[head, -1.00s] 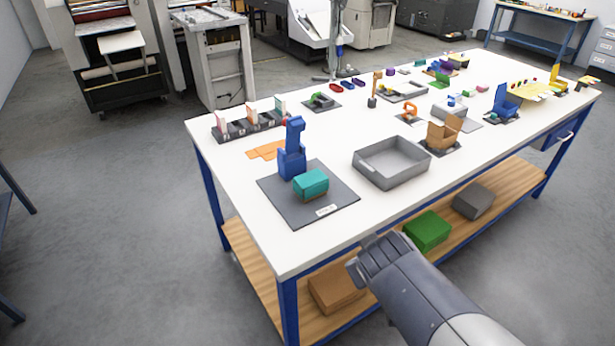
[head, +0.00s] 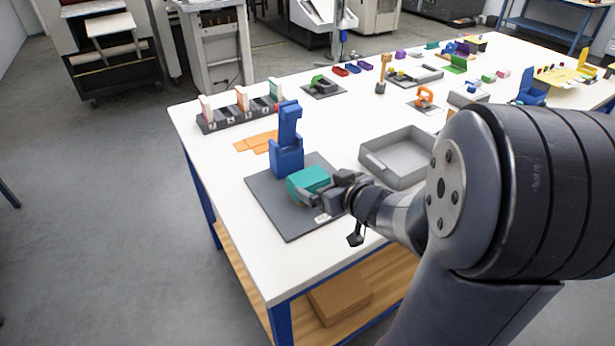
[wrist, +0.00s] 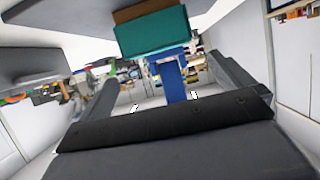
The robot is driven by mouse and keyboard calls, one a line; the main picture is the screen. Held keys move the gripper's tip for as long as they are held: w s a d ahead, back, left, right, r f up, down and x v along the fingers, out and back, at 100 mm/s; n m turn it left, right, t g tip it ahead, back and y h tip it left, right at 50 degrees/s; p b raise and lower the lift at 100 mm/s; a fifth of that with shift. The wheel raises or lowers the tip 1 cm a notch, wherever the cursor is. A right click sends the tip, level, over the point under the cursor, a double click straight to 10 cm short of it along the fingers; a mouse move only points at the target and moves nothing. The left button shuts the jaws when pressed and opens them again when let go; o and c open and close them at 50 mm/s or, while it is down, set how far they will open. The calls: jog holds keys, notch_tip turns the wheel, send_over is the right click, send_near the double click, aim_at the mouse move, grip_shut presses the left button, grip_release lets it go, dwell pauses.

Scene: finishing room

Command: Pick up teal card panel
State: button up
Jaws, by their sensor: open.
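A teal block-like panel with a brown underside (head: 308,181) rests on a dark grey mat (head: 275,212) near the table's front left corner, just in front of a blue upright stand (head: 287,148). My gripper (head: 322,196) is open at the teal piece's right front side and hides part of it. In the wrist view, which looks upside down, the teal piece (wrist: 153,35) is ahead, between the lines of the open jaws (wrist: 165,75) but offset towards the mat side. I see no grip on it. A thin teal card (head: 275,88) also stands in the dark rack (head: 240,118) behind.
A grey open tray (head: 400,160) stands right of the mat, close to my arm. Flat orange sheets (head: 257,141) lie behind the mat. Several small items crowd the table's far side. The white front left strip of table is clear.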

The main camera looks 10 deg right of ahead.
aim_at(314, 183)
jog(key=x, duration=0.3)
jog(key=shift+f, duration=0.2)
jog(key=w+f+b, duration=0.1)
jog(key=w, duration=0.1)
jog(key=w+a+f, duration=0.1)
jog(key=f, duration=0.1)
jog(key=shift+w+a+b, duration=0.1)
jog(key=shift+w+b, duration=0.25)
jog(key=shift+b, duration=0.05)
jog(key=shift+w+a, duration=0.1)
jog(key=shift+w, duration=0.2)
jog(key=c, duration=0.8)
